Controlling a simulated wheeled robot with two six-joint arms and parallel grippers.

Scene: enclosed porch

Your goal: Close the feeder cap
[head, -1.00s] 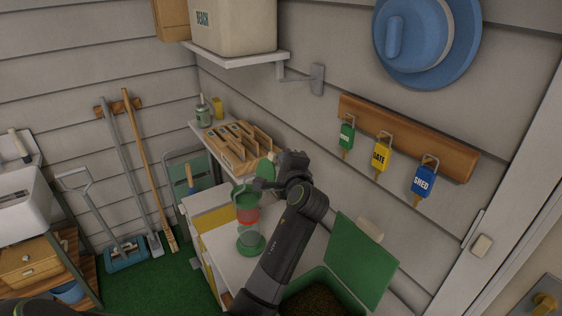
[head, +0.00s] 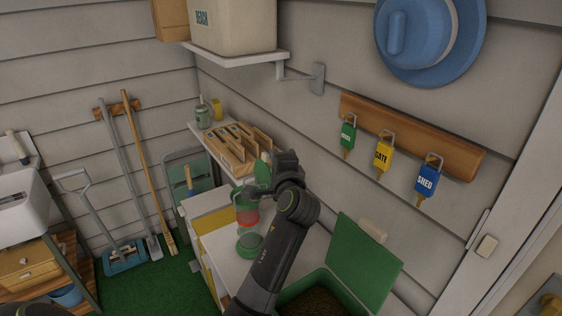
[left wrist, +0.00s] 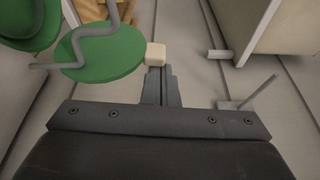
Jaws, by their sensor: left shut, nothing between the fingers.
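The feeder stands on the white cabinet top in the head view. It has a clear tube with a red band (head: 247,217) and a green base (head: 249,243). Its green round cap (head: 263,169) is tilted up at the top, partly behind my left gripper (head: 258,187). In the left wrist view the cap (left wrist: 112,62) lies just left of the shut, empty left fingers (left wrist: 157,80), with a bent grey wire (left wrist: 95,30) across it. Green feeder rim (left wrist: 32,30) shows at the upper left. Contact between fingers and cap cannot be told. My right gripper is out of view.
A wooden rack (head: 236,152) sits on a shelf behind the feeder. A green bin with its lid (head: 365,262) raised stands right of my arm. Key tags hang from a wooden rail (head: 410,137). Some white cabinet top (head: 226,262) is free in front of the feeder.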

